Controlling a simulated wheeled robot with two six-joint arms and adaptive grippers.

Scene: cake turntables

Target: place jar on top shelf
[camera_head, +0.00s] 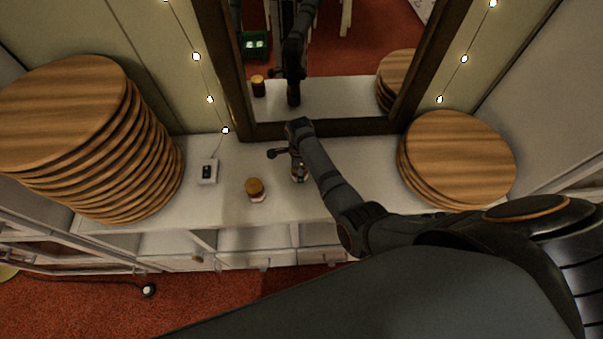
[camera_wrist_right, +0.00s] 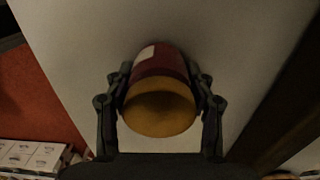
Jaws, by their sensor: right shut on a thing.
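In the right wrist view, a dark red jar (camera_wrist_right: 158,62) with a yellow-orange lid (camera_wrist_right: 158,108) and a pale label sits between the fingers of my right gripper (camera_wrist_right: 160,84), which is shut on it. In the head view, my right gripper (camera_head: 298,170) is over the white cabinet top, mostly hidden by its own arm, with only a bit of the held jar showing. I cannot tell whether that jar touches the surface. A second jar (camera_head: 256,189) with an orange lid stands upright on the cabinet top, left of the gripper. My left gripper is not in view.
The white cabinet (camera_head: 225,210) has open compartments below its top. A tall stack of wooden turntables (camera_head: 85,130) stands left, a shorter stack (camera_head: 458,155) right. A framed mirror (camera_head: 340,95) stands behind. A small white box (camera_head: 208,172) with a light string lies near the left stack.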

